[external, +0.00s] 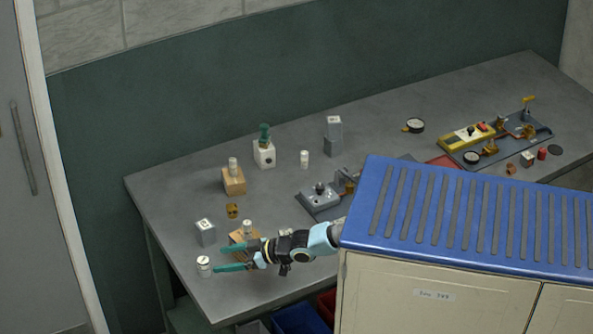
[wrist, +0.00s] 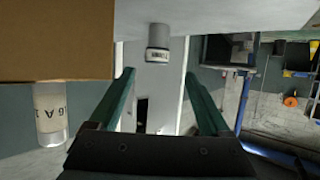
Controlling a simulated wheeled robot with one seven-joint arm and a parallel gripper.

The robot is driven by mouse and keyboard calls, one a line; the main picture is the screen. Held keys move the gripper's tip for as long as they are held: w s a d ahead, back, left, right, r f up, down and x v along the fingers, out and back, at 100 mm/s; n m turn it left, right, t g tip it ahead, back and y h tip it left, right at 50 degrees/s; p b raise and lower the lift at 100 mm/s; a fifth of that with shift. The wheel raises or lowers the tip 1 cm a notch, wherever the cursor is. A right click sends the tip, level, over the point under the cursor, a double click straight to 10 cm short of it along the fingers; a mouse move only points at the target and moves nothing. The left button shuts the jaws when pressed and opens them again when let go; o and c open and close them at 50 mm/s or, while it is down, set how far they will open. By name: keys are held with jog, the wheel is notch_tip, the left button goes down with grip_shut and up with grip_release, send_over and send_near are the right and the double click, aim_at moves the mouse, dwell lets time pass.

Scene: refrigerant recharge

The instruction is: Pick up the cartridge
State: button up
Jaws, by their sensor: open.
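My gripper (external: 220,258) is open and empty, low over the near left end of the bench, with its teal fingers spread. A small light cylinder with a dark band and label, which looks like the cartridge (external: 203,266), stands near the bench's left front edge just past the fingertips. In the wrist view, which appears upside down, the cartridge (wrist: 158,42) shows beyond and between the fingers (wrist: 160,78), apart from both. A similar white labelled cylinder (wrist: 50,112) stands on a wooden block (wrist: 55,40) beside the gripper; I cannot tell from the pictures which cylinder the task means.
A grey box (external: 205,233) and a brass piece (external: 232,210) stand behind the gripper. Another wooden block (external: 234,181), a white cylinder (external: 304,159) and a grey fixture (external: 320,198) are farther back. A blue-topped cabinet (external: 460,220) stands right of the arm. Bare bench lies around the cartridge.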

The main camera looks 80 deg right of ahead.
aim_at(204, 263)
jog(key=shift+d+b+x, duration=0.1)
jog(key=shift+b+x, duration=0.15)
jog(key=shift+x, duration=1.25)
jog(key=shift+d+b+x, duration=0.15)
jog(key=shift+b+x, duration=0.05)
jog(key=shift+x, duration=1.3)
jog(key=shift+c, duration=0.3)
grip_shut()
